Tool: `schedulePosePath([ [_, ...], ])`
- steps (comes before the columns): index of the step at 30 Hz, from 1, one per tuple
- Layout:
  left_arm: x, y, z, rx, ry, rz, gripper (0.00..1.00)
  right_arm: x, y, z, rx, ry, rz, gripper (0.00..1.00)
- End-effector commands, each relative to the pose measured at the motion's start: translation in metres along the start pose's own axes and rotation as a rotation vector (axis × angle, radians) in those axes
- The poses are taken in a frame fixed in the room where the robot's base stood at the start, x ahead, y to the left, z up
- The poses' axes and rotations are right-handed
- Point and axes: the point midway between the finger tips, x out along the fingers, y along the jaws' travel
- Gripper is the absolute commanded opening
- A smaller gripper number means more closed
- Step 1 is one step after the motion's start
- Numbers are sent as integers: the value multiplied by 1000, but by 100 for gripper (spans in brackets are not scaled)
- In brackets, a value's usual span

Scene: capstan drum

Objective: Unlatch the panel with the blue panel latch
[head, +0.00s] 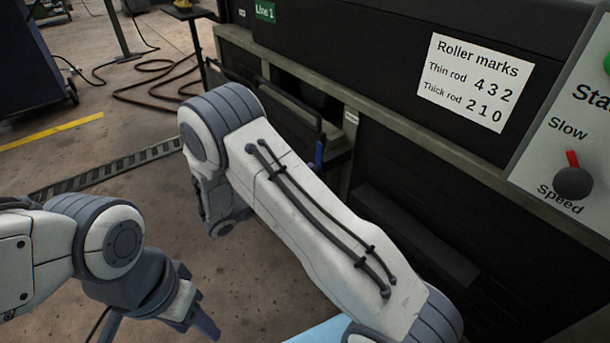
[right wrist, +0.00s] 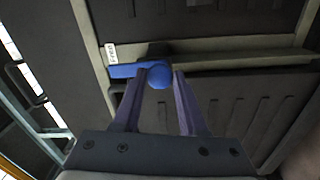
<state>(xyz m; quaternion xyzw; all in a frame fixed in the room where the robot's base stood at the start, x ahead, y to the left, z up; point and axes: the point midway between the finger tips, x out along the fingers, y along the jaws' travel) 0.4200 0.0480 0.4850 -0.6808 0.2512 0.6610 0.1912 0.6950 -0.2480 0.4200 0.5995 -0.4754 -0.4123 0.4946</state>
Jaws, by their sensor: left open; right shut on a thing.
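The blue panel latch (right wrist: 158,75) shows in the right wrist view, with a round knob and a flat bar running left, next to a small white label. My right gripper (right wrist: 161,72) is shut on the knob, one finger on each side. In the head view my right arm hides most of that gripper. A small blue piece (head: 319,154) shows past the arm there; I cannot tell whether it is latch or finger. The dark panel (right wrist: 240,110) lies beside the latch, under a pale frame. My left gripper (head: 205,322) is open at the lower left, partly cut off, apart from the machine.
A sheet of roller marks (head: 476,83) is on the dark machine front. A control box with a speed knob (head: 573,183) stands at the right. A hose (head: 150,85) lies on the floor at the back left. The floor by the left arm looks clear.

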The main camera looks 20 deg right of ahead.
Motion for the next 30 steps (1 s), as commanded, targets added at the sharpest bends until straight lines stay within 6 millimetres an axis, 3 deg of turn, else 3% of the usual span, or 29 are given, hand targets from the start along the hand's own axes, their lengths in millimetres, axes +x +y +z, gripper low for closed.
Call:
schedulePosePath([
  [4,0,0,0,0,0,0,50,-1,-2,1,1,-1,-5,0],
  [5,0,0,0,0,0,0,50,-1,-2,1,1,-1,-5,53],
  [6,0,0,0,0,0,0,50,-1,-2,1,0,-1,-4,68],
  [7,0,0,0,0,0,0,50,-1,-2,1,0,-1,-4,72],
  [19,-5,0,0,0,0,0,50,-7,1,0,-1,1,-1,72],
  [30,-36,3,-2,0,0,0,50,-77,3,-1,0,4,-2,72],
])
